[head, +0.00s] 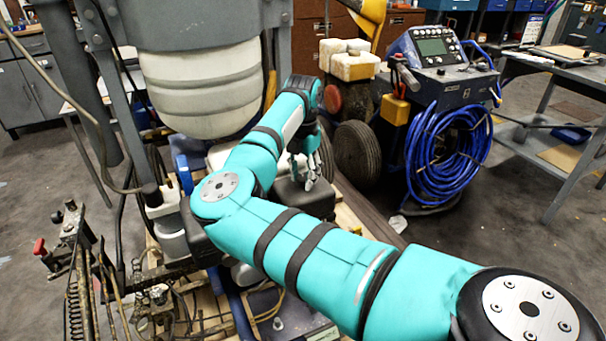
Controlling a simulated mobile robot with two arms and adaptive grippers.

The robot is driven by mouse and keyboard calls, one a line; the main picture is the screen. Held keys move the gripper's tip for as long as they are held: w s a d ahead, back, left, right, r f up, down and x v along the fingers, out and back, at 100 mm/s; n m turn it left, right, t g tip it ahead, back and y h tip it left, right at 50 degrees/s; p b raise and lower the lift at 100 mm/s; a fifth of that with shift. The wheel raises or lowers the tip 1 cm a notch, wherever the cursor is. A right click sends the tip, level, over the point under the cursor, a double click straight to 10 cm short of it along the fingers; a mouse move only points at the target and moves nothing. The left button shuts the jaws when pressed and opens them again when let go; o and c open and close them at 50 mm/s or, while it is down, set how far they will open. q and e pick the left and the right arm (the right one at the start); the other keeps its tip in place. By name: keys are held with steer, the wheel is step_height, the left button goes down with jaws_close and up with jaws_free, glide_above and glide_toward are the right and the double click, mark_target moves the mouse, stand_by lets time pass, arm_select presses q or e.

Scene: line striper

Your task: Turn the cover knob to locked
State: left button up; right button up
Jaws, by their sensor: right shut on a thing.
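My right arm comes in from the lower right and bends back at its elbow. My right gripper (309,180) points down at the top of a dark grey box-like cover (318,202) in the middle of the view. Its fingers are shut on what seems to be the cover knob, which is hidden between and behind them. The knob's angle and any lock marking cannot be made out. My left gripper is not in view.
A large whitish tank (203,85) in a grey frame stands left of the gripper. A blue machine with a coiled blue hose (445,150) and a black wheel (358,155) stand to the right. Rods and a red-tipped lever (40,246) are at lower left.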

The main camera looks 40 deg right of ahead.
mark_target(303, 177)
steer(key=shift+n, duration=1.2)
steer(key=o, duration=1.2)
steer(key=shift+c, duration=0.2)
step_height(303, 177, up, 12)
